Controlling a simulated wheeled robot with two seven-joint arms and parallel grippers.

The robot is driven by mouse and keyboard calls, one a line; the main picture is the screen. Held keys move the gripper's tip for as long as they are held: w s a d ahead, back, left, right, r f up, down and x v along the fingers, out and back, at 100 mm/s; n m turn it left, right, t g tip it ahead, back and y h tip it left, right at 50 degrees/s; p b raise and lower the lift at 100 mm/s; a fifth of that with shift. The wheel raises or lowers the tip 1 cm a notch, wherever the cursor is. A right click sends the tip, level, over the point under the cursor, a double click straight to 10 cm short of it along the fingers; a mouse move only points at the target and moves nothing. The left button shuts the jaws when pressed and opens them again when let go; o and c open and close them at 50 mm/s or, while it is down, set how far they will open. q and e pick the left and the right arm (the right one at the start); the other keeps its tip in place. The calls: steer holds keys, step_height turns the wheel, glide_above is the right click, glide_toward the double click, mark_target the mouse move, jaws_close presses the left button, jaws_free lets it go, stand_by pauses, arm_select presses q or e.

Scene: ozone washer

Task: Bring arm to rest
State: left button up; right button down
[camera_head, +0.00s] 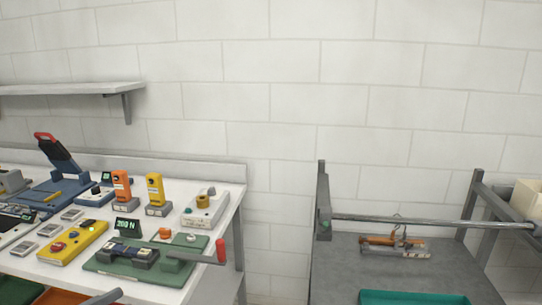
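Neither of my grippers shows in the head view, and no part of my arms can be made out for sure. On the white workbench (45,274) at the left stands a green test fixture (150,262) with a dark clamped block and a lever ending in a red grip (221,251). A small display (127,228) behind it reads 200 N. A yellow control box (72,243) with coloured buttons lies to its left. Orange (122,185) and yellow (155,189) handheld units stand upright in grey bases behind.
A grey table (340,270) with upright posts and a metal crossbar (400,220) stands at the right. It carries an orange-and-grey tool (393,243) and a teal tray (410,298). A gap separates it from the workbench. A wall shelf (70,89) hangs upper left.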

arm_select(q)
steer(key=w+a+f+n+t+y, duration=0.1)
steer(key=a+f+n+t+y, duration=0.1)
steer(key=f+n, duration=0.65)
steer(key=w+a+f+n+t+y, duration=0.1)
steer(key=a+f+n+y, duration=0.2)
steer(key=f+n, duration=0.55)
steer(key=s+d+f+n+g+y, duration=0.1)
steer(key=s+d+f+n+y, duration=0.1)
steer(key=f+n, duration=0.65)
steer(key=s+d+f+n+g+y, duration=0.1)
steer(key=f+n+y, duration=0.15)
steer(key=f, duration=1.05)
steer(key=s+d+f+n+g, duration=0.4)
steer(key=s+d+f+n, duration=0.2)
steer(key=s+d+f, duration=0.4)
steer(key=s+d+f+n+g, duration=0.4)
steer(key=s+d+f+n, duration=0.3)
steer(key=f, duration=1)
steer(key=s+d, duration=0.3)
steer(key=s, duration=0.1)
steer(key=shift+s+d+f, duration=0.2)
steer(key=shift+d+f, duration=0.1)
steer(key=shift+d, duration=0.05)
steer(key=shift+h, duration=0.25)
